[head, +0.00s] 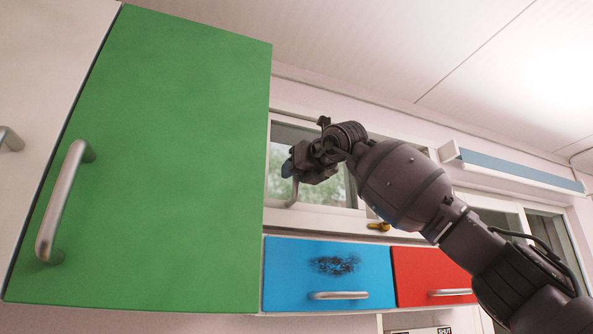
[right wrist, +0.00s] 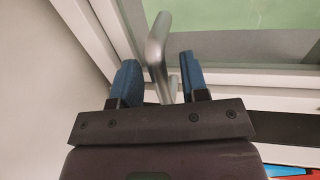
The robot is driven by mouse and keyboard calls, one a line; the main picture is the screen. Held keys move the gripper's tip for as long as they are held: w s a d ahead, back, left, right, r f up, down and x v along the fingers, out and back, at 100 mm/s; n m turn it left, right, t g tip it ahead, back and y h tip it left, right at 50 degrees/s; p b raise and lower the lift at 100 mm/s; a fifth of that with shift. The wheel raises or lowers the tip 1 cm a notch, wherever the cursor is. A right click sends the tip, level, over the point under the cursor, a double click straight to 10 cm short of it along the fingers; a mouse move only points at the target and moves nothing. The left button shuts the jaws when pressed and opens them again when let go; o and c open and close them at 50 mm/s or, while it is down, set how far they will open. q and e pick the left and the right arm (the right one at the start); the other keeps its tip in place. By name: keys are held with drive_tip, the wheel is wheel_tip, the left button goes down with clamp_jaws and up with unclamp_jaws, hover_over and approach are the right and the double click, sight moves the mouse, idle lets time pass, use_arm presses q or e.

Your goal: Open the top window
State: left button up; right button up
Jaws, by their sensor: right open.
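The top window (head: 335,190) is set in a white frame behind the cabinets in the head view, with green foliage behind its glass. Its pane (right wrist: 265,25) also shows in the right wrist view. The grey metal window handle (right wrist: 157,45) stands between the two blue fingers of my right gripper (right wrist: 158,64). The fingers are open, with a gap visible on each side of the handle. In the head view my right gripper (head: 290,168) is in front of the window, and the lower part of the handle (head: 293,195) shows below it. My left gripper is not in view.
A green cabinet door (head: 165,150) stands left of the window. A blue cabinet front (head: 325,272) and a red one (head: 430,272) lie below it. A blue-and-white shelf (head: 520,170) is at the right.

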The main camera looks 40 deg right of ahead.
drive_tip(key=shift+w, duration=0.25)
drive_tip(key=c, duration=0.6)
clamp_jaws()
drive_tip(key=shift+d, duration=0.1)
